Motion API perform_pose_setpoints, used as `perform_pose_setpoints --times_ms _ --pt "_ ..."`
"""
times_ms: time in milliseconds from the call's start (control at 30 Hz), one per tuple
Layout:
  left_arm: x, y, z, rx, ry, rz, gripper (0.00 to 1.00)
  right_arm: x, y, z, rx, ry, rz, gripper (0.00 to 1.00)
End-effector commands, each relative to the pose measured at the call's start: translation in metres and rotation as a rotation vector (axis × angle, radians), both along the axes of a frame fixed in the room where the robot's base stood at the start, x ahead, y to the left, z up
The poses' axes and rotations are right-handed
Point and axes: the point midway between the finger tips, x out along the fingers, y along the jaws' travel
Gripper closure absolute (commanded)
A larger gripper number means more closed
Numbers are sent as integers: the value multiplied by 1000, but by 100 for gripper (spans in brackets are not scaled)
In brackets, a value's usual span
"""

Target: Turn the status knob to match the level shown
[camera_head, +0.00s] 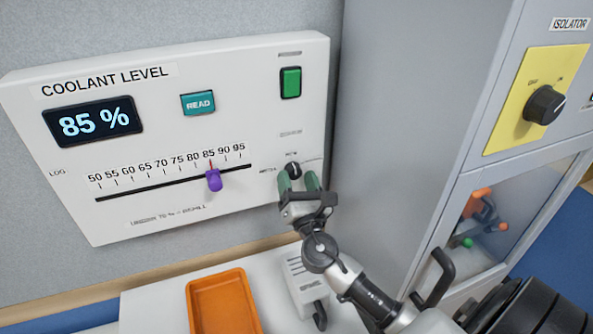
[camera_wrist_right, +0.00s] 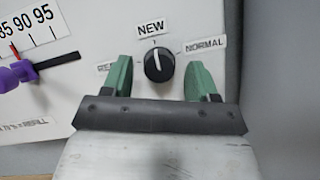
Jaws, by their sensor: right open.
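The status knob (camera_head: 293,170) is a small black dial at the lower right of the white coolant panel (camera_head: 240,75). In the right wrist view the knob (camera_wrist_right: 159,65) has a white pointer line aimed up, at or close to NEW, with NORMAL at its right and a partly hidden label at its left. My right gripper (camera_head: 299,181) is open, its green fingers on either side of the knob and apart from it in the wrist view (camera_wrist_right: 160,80). The display (camera_head: 94,121) reads 85 %. The purple slider (camera_head: 213,180) stands near 85 on the scale. My left gripper is not in view.
A teal READ button (camera_head: 198,103) and a green switch (camera_head: 290,82) are on the panel. A grey cabinet with a yellow isolator plate (camera_head: 507,120) stands close at the right. An orange tray (camera_head: 224,301) lies below on a white surface.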

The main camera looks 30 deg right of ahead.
Motion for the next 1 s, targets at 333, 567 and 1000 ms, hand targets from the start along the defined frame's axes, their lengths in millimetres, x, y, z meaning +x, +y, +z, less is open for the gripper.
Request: perform_pose_setpoints --times_ms 333,567,1000 --pt "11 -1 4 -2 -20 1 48 6 -2 2 0 1 0 41" --pt "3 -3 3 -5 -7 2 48 6 -2 2 0 0 0 70" --pt "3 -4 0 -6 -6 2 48 6 -2 1 44 -11 0 90"
